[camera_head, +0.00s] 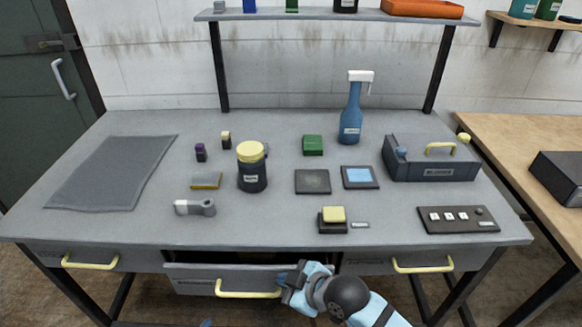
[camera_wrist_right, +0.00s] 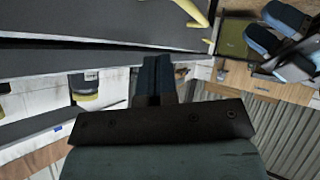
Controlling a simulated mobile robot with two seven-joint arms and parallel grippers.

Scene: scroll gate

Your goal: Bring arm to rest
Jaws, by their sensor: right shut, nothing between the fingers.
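My right gripper (camera_head: 288,284) is shut and empty, in front of the workbench at the right end of the middle drawer (camera_head: 195,285). In the right wrist view its closed fingers (camera_wrist_right: 156,75) show with nothing between them. The middle drawer stands partly open, with a dark gap above its front. Its yellow handle (camera_head: 248,295) is just left of the gripper; I cannot tell whether they touch. A yellow handle also shows at the top of the right wrist view (camera_wrist_right: 192,12).
The grey workbench (camera_head: 270,225) carries a dark jar (camera_head: 252,175), a blue spray bottle (camera_head: 351,118), a toolbox (camera_head: 430,165), a button panel (camera_head: 458,219) and small items. Side drawers with yellow handles (camera_head: 90,263) are shut. A wooden table (camera_head: 520,135) stands at right.

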